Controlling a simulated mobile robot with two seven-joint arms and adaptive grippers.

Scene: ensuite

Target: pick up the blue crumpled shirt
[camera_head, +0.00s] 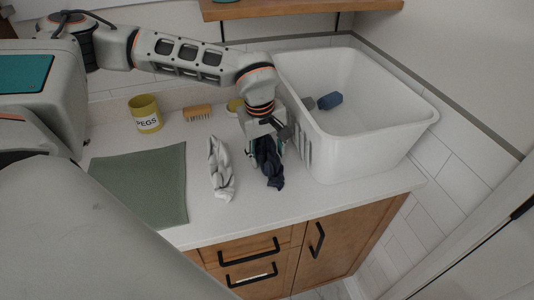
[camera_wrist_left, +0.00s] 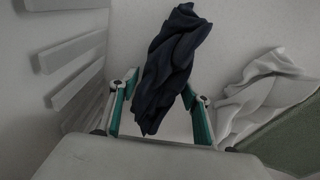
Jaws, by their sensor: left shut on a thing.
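The blue crumpled shirt (camera_head: 269,167) is a dark navy, narrow bundle on the white counter, just left of the white basin. In the left wrist view the shirt (camera_wrist_left: 168,72) runs lengthwise between the two green-sided fingers. My left gripper (camera_head: 265,147) comes down from above and is shut on the shirt, hiding its far end. It also shows in the left wrist view (camera_wrist_left: 163,104). Whether the shirt is clear of the counter I cannot tell. My right gripper is not in view.
A white crumpled cloth (camera_head: 220,170) lies close to the left of the shirt, beside a green mat (camera_head: 140,180). The white basin (camera_head: 370,140) with a ribbed side stands at right, a dark blue object (camera_head: 330,101) inside. A yellow PEGS tin (camera_head: 146,115) and a brush (camera_head: 197,112) stand behind.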

